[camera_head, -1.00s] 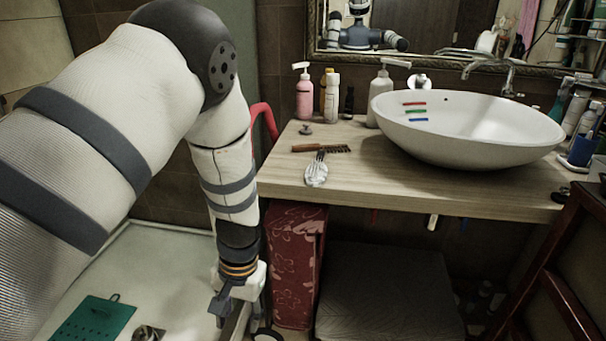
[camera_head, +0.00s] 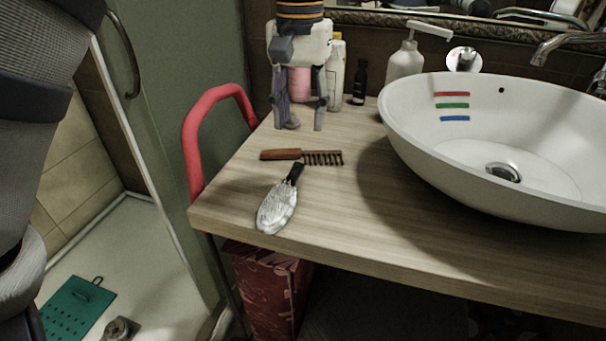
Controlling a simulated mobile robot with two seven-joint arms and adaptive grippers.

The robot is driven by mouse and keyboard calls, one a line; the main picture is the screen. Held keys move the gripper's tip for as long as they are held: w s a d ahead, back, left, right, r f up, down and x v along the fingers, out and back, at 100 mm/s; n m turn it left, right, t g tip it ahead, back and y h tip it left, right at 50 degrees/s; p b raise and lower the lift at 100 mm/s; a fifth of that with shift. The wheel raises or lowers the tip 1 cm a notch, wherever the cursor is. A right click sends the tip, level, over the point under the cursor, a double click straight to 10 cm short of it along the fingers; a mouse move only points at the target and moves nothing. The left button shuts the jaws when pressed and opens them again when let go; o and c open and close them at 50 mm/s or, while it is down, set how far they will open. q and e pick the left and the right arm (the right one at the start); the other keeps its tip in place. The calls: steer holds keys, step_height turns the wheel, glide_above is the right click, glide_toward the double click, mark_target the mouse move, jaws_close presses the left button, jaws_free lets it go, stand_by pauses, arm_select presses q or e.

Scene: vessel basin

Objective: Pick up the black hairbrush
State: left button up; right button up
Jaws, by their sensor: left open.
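The black hairbrush (camera_head: 277,206) lies on the wooden counter near its front left edge. Its black handle points up and to the right, and its pale bristle head faces the viewer. My left gripper (camera_head: 303,124) points down over the back left of the counter, beyond the brush and comb. Its fingers are apart with nothing held between them. It is clear of the brush. My right gripper is not in view.
A brown comb (camera_head: 283,155) lies just behind the brush handle. A white basin (camera_head: 430,150) fills the right side of the counter. Bottles, including a white pump bottle (camera_head: 405,66), stand at the back. A red rail (camera_head: 192,150) rises at the counter's left edge.

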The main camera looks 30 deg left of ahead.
mark_target(292, 175)
arm_select(q)
steer(key=f, duration=0.1)
steer(key=s+f, duration=0.1)
steer(key=f, duration=0.1)
steer(key=shift+s+f, duration=0.3)
steer(key=shift+s, duration=0.1)
steer(key=f, duration=0.7)
steer(key=shift+s+a+f, duration=0.1)
steer(key=shift+a, duration=0.3)
jaws_close()
